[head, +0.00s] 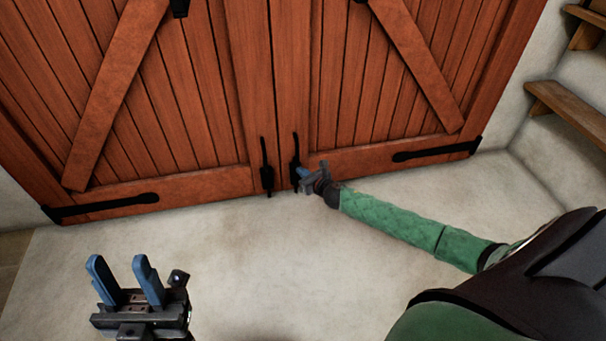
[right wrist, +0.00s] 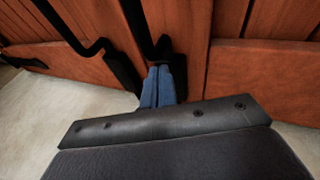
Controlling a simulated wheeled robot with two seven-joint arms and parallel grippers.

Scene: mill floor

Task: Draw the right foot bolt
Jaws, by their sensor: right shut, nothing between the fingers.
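The right foot bolt (head: 295,150) is a black rod and bracket low on the right leaf of the wooden double door. In the right wrist view the right foot bolt (right wrist: 139,22) runs down to just behind my fingertips. My right gripper (head: 302,174) is at the bolt's lower part; its blue fingers are shut together with nothing between them, as the right wrist view shows (right wrist: 164,72). Whether the fingertips touch the bolt I cannot tell. My left gripper (head: 125,272) is open and empty above the floor at the lower left.
The left foot bolt (head: 266,174) stands close beside, on the left leaf (head: 205,185). Black strap hinges (head: 100,206) cross the door's bottom rails. Wooden steps (head: 570,110) stand at the right wall. The pale floor (head: 250,260) before the door is clear.

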